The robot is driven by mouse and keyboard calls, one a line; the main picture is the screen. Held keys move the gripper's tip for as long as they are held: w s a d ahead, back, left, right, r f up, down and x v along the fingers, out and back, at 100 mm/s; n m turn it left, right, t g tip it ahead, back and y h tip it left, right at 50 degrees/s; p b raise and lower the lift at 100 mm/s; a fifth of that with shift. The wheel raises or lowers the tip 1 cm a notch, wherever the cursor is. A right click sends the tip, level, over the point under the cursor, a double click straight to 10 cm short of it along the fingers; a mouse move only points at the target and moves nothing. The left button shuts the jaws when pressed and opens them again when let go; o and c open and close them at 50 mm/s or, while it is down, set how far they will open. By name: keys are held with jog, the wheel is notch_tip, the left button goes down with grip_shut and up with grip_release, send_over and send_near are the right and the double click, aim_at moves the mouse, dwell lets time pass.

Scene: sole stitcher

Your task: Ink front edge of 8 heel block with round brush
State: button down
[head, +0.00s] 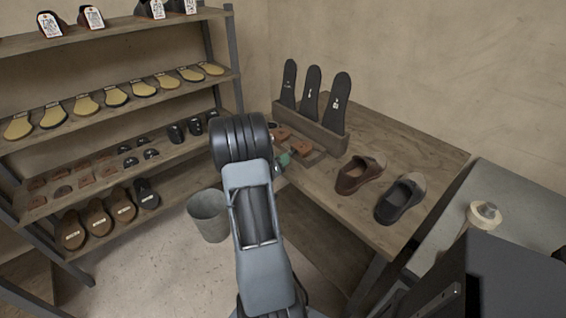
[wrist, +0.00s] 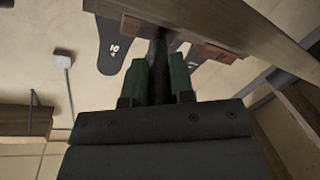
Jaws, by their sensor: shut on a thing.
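My gripper (head: 284,160) is over the left part of the wooden workbench (head: 405,150), partly hidden behind my arm. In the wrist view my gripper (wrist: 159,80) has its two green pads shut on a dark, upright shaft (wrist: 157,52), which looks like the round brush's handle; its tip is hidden. Reddish-brown heel blocks (head: 301,147) lie in a low wooden holder just right of my gripper. The wrist view also shows brown blocks (wrist: 215,51) at the wooden edge beyond the pads. I cannot read which block is the 8.
A wooden rack (head: 320,136) holds black numbered insoles at the bench's back. A brown shoe (head: 358,175) and a black shoe (head: 398,202) stand on the right. A bucket (head: 208,214) is on the floor. Shelves (head: 110,105) with shoe parts stand left.

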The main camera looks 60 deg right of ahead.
jog(key=shift+w+d, duration=0.1)
jog(key=shift+w, duration=0.2)
jog(key=shift+w, duration=0.1)
jog(key=shift+s+f, duration=0.1)
jog(key=shift+s, duration=0.3)
dwell(0.4)
jog(key=shift+s, duration=0.1)
jog(key=shift+s+a, duration=0.4)
jog(key=shift+s, duration=0.4)
jog(key=shift+s+a, duration=0.3)
jog(key=shift+s, duration=0.55)
jog(key=shift+s, duration=0.1)
